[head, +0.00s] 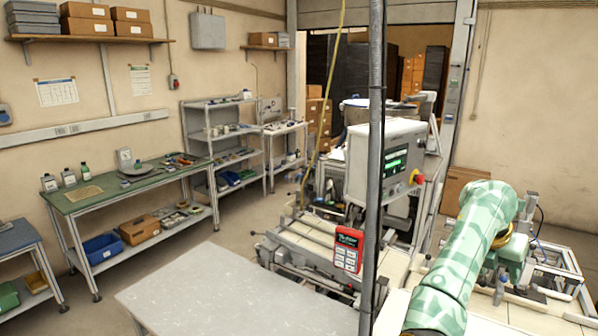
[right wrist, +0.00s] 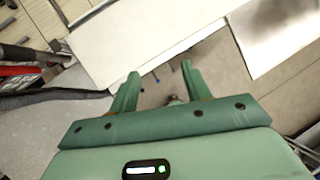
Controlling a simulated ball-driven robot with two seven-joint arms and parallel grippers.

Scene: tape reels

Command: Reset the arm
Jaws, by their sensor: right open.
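My right arm (head: 452,265), in pale green camouflage colours, rises from the bottom right of the head view and bends at the top. Its gripper is hard to make out there, beyond the bend. In the right wrist view my right gripper (right wrist: 160,88) shows two green fingers standing apart with nothing between them. Beyond the fingers lie a white surface and a floor area. My left arm and gripper are not in the head view. No tape reel can be made out for certain.
A grey table (head: 235,290) stands bare in front. A machine with a screen panel (head: 384,160) and a red handheld unit (head: 348,250) stands right of centre, behind a dark vertical pole (head: 374,120). A green-topped bench (head: 120,185) is at the left. The floor between is open.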

